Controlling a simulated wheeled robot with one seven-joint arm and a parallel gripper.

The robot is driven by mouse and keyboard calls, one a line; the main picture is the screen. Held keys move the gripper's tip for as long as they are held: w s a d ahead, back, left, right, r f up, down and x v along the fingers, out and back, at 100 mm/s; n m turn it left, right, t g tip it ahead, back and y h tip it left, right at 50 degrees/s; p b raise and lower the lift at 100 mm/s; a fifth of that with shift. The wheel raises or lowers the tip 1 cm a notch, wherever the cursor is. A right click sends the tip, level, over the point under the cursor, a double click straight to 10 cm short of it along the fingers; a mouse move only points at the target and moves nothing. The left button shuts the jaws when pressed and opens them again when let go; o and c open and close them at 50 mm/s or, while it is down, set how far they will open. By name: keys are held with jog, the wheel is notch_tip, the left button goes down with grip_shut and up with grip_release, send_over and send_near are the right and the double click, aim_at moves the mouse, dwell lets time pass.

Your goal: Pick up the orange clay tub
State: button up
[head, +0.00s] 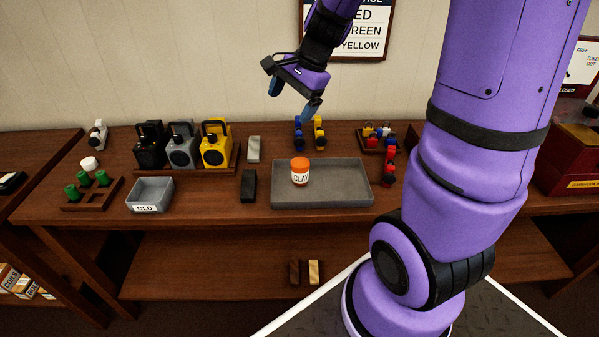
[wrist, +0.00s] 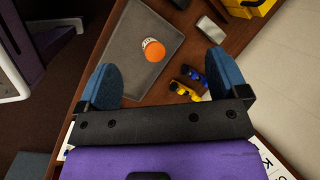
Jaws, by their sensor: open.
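The orange clay tub (head: 300,171) stands upright on the grey tray (head: 340,190), left of its middle. It has an orange lid and a white label with dark letters. My gripper (head: 292,103) is open and empty, high above the back of the table, behind and above the tub. In the wrist view the tub (wrist: 153,50) shows beyond my gripper's spread blue fingers (wrist: 165,85), apart from both.
Blue and yellow pieces (head: 310,133) stand behind the tray. Red pieces (head: 389,167) stand right of it. The tray's right part is clear.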

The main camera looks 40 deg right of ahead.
jog(key=w+d+f+m, duration=0.4)
jog(key=d+f+m, duration=0.15)
jog(key=f, duration=0.35)
jog(key=m, duration=0.5)
send_near(301, 162)
jog(key=w+f, duration=0.1)
jog(key=x, duration=0.6)
jog(key=shift+a, duration=0.1)
jog(key=shift+s+x, duration=0.2)
jog(key=shift+x, duration=1.1)
jog(key=shift+s+x, duration=0.15)
jog(key=shift+x, duration=1.1)
jog(key=shift+a+f, duration=0.1)
jog(key=c, duration=1.2)
jog(key=shift+o, duration=0.2)
